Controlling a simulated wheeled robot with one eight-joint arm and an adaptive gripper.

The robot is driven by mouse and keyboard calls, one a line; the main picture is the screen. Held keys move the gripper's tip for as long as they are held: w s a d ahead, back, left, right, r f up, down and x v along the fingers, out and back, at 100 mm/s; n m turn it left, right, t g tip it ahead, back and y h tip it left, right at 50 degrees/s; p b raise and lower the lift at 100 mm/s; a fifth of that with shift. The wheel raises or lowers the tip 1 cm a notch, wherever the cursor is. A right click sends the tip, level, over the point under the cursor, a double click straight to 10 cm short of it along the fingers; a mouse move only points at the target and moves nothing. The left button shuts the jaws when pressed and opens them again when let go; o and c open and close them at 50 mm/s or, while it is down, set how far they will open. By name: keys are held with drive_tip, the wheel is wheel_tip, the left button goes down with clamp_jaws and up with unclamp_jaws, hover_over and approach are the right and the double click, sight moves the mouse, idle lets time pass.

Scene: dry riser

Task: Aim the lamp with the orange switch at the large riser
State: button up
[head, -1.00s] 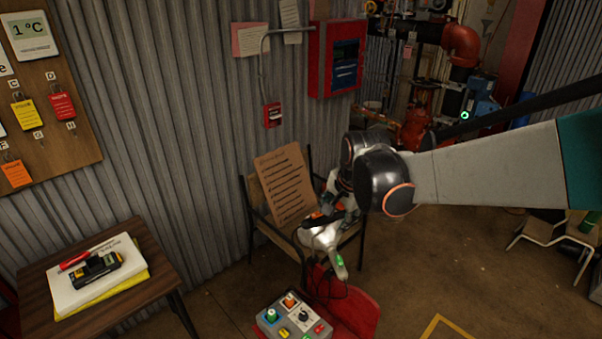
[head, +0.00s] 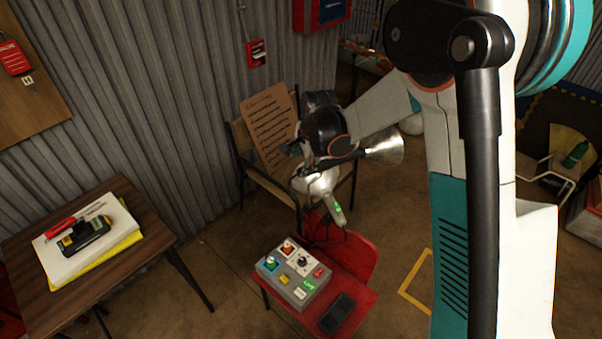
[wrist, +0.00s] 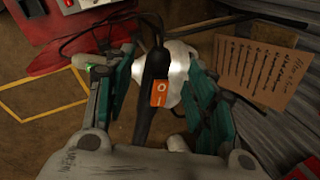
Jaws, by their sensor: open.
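The orange switch (wrist: 159,93), marked O and I, sits on a dark lamp stem in the wrist view. The open fingers of my gripper (wrist: 158,88) stand on either side of this stem, with gaps visible. In the head view, a lamp with a silver cone shade (head: 385,148) on a dark stem points right beside my gripper (head: 305,165); the orange switch does not show there. A second, pale lamp with a green switch (head: 337,210) hangs just below; its green switch also shows in the wrist view (wrist: 93,67). The large riser cannot be made out now.
A chair holds a cardboard sign (head: 268,125) behind the lamps. A red chair (head: 350,255) in front carries a grey control box (head: 292,275) and a dark phone-like slab (head: 337,314). A wooden table (head: 150,240) stands left. My arm covers much of the right side.

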drive_tip(key=b+x, duration=0.1)
drive_tip(key=x, duration=0.5)
drive_tip(key=shift+f+b, duration=0.1)
drive_tip(key=shift+b, duration=0.2)
clamp_jaws()
